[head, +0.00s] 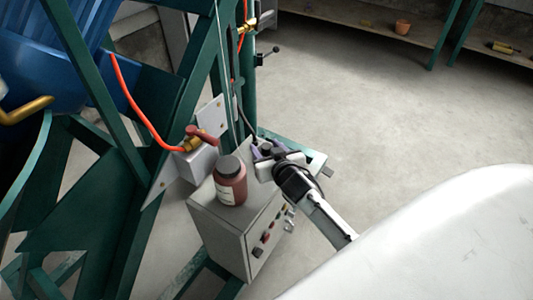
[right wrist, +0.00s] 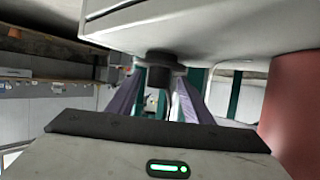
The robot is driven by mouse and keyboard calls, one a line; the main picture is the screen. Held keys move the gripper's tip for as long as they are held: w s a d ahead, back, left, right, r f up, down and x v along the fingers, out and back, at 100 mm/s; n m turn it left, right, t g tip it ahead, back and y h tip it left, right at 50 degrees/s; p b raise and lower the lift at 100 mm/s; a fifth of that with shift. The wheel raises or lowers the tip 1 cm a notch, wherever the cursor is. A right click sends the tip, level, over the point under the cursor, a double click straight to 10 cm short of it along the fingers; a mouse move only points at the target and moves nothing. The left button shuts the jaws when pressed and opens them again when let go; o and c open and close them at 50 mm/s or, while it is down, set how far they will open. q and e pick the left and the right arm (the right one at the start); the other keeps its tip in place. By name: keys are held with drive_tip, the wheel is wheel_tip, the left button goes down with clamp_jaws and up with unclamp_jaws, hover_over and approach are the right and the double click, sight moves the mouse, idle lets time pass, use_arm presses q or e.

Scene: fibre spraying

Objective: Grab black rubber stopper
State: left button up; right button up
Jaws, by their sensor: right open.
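A small black rubber stopper (right wrist: 160,66) shows between the far ends of my right gripper's two purple fingers (right wrist: 154,98) in the right wrist view. That view looks upside down, with the grey surface of the box above and the stopper against it. In the head view the right gripper (head: 264,151) is over the back right part of the grey control box (head: 222,222), with a dark piece, seemingly the stopper (head: 266,147), at its fingers. The jaws are open around the stopper; contact cannot be told. My left gripper is not in view.
A red-brown bottle (head: 231,186) with a dark cap stands on the box, left of the right gripper. A red-handled valve (head: 200,139) with an orange hose and green frame posts (head: 249,80) stand close behind. Open floor (head: 370,110) lies to the right.

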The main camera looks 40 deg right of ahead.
sight(265, 144)
drive_tip(key=b+x, duration=0.1)
drive_tip(key=x, duration=0.3)
drive_tip(key=shift+w+d, duration=0.25)
drive_tip(key=shift+w, duration=0.05)
drive_tip(key=c, duration=1.1)
drive_tip(key=shift+r, duration=0.1)
